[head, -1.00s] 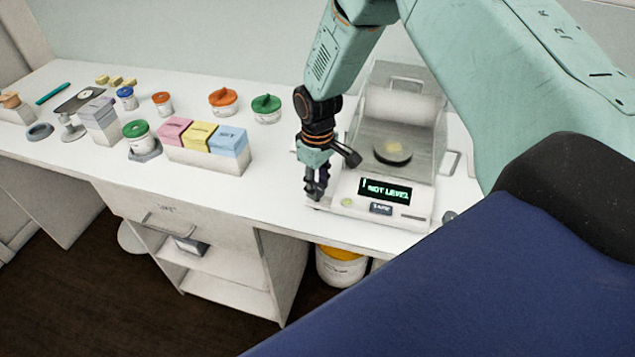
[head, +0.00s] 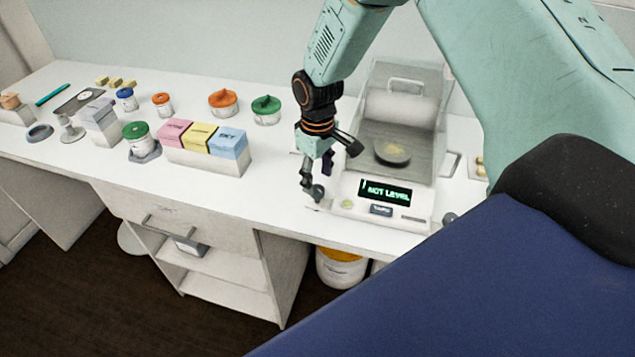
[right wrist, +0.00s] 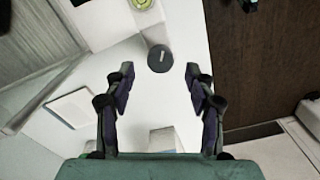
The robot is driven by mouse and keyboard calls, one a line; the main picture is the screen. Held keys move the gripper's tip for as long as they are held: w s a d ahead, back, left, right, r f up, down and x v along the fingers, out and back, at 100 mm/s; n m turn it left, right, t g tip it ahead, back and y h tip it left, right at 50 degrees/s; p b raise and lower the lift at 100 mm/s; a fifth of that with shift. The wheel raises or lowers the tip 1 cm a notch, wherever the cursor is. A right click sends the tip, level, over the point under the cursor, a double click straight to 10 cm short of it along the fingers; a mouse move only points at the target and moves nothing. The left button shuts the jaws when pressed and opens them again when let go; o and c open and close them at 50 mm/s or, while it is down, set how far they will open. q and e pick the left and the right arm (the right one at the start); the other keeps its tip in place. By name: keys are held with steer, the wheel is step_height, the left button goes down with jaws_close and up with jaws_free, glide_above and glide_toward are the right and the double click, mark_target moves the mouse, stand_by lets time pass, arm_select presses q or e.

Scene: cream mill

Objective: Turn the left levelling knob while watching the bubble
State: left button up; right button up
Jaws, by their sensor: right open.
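The balance (head: 418,205) stands on the bench, and its display (head: 386,191) reads NOT LEVEL. The green bubble level (head: 347,204) is on its front left; it shows partly at the top of the right wrist view (right wrist: 143,4), its bubble too small to read. The left levelling knob (head: 318,193), dark and round, sits at the front left corner. My right gripper (head: 316,176) is open just above it. In the right wrist view the knob (right wrist: 160,58), with a pale mark on top, lies just ahead of the fingertips, centred between them. My left gripper is not in view.
The right knob (head: 449,218) is at the other front corner. A box of pink, yellow and blue packs (head: 208,159) stands left of my gripper. Several lidded jars, such as the green one (head: 266,110), are behind. The bench's front edge is close to the knob.

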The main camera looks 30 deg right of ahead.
mark_target(318, 189)
step_height(318, 189, up, 9)
steer(key=shift+s+f, duration=0.1)
stand_by(0.6)
steer(key=s+a+f+m, duration=0.2)
steer(key=s+a+f, duration=0.2)
steer(key=s+f, duration=0.65)
steer(key=s+a+f+m, duration=0.1)
steer(key=s+a+f, duration=0.3)
steer(key=s+f, duration=0.6)
steer(key=s+m, duration=0.1)
steer(key=s, duration=1.1)
step_height(318, 189, down, 21)
steer(key=b, duration=2.1)
steer(key=shift+w+a+f+b, duration=0.15)
steer(key=shift+w+a+b, duration=0.05)
steer(key=shift+b, duration=0.1)
